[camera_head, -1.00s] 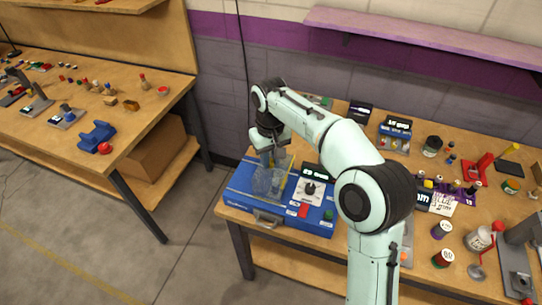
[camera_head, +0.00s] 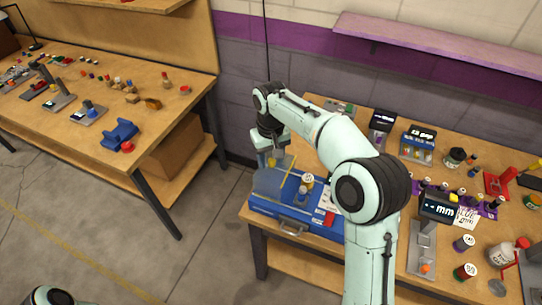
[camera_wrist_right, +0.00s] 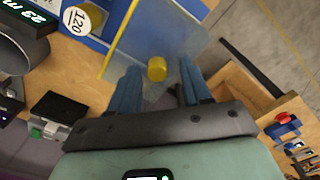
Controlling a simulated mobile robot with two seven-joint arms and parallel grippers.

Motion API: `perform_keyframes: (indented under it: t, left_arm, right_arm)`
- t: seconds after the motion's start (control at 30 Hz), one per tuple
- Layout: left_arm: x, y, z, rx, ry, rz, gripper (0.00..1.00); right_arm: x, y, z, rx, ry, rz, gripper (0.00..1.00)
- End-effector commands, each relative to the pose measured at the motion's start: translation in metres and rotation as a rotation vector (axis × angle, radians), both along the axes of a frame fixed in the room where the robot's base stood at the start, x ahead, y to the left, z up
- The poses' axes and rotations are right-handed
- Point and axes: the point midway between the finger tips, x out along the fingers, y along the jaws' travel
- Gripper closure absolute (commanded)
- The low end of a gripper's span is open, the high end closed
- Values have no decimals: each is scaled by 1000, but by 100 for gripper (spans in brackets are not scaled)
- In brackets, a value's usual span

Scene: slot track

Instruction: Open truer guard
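The truer is a blue machine (camera_head: 316,222) at the left end of the right bench. Its guard (camera_head: 268,184) is a clear, bluish panel with a yellow edge strip; the panel also shows in the wrist view (camera_wrist_right: 185,28). A yellow knob (camera_wrist_right: 157,68) sits on the guard. My right gripper (camera_head: 272,160) is at the guard's far side. In the wrist view its two blue fingers stand apart on either side of the knob, with gaps visible. The guard's exact tilt is hard to tell. My left gripper is out of view.
A yellow-ringed cap marked 120 (camera_wrist_right: 78,20) is beside the guard. A grey stand with an "mm" display (camera_head: 438,208) is right of my forearm. Several bottles and tools crowd the right bench. Open floor (camera_head: 205,240) separates the benches.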

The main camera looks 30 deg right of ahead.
Motion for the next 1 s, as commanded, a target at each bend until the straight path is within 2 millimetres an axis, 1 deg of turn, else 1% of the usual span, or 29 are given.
perform_keyframes:
  t: [0.17,0.27,0.37,0.6,0.7,0.83,1.0]
  left_arm:
    - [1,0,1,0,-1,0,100]
    - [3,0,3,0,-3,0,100]
    - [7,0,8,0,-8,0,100]
    - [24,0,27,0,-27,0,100]
    - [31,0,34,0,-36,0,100]
    - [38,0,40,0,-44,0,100]
    - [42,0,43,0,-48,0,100]
  right_arm:
    - [0,0,2,-1,1,-1,52]
    - [0,0,11,-1,-1,-1,52]
    - [1,0,29,0,-4,0,52]
    - [2,0,86,0,-6,0,52]
    - [2,0,106,0,-6,0,52]
    - [2,1,124,0,-5,1,52]
    - [1,1,134,-1,-2,1,52]
